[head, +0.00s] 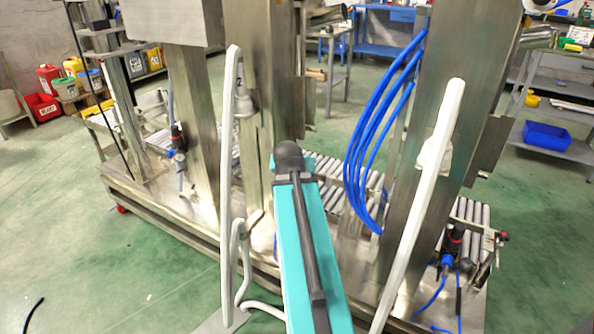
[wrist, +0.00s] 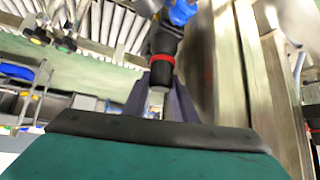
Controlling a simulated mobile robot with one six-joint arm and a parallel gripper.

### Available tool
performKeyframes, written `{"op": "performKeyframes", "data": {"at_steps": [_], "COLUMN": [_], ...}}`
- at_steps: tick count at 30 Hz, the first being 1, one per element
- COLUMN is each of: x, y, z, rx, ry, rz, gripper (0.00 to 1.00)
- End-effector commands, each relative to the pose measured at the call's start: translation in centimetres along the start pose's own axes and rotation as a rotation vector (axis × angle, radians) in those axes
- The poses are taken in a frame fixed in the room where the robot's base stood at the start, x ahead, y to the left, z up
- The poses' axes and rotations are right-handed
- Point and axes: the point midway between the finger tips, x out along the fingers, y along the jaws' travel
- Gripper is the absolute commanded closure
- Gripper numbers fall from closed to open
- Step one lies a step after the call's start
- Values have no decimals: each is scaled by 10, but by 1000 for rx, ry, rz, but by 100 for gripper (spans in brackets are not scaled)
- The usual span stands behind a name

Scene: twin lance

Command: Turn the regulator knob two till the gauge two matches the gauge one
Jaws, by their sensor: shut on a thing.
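In the wrist view, a regulator with a black body, a red ring and a blue fitting (wrist: 183,12) stands in front of my gripper (wrist: 160,98). The two dark fingers are closed on its black knob (wrist: 162,77), one on each side. No gauge face can be read in the wrist view. In the head view, a black and red regulator (head: 178,138) stands at the left of the machine, and another (head: 455,240) stands at the right with blue hoses. Any gauge dials there are too small to read. My gripper is hidden in the head view behind my teal arm.
Steel columns (head: 425,150) rise from the machine base close to my arm. White bent tubes (head: 228,180) stand in front. Blue hoses (head: 365,140) hang by the right column. Conveyor rollers (head: 340,185) lie behind. The green floor (head: 70,260) at the left is mostly clear.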

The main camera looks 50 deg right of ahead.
Motion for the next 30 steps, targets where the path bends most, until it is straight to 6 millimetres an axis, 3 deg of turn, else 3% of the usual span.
{"op": "performKeyframes", "data": {"at_steps": [22,23,24,26,30], "x": [0,0,0,0,0], "y": [1,1,1,1,0], "z": [1,1,1,1,0], "rx": [53,53,53,53,53], "ry": [0,0,1,1,2], "rz": [56,56,55,55,54], "gripper": [98,72,65,57,57]}}
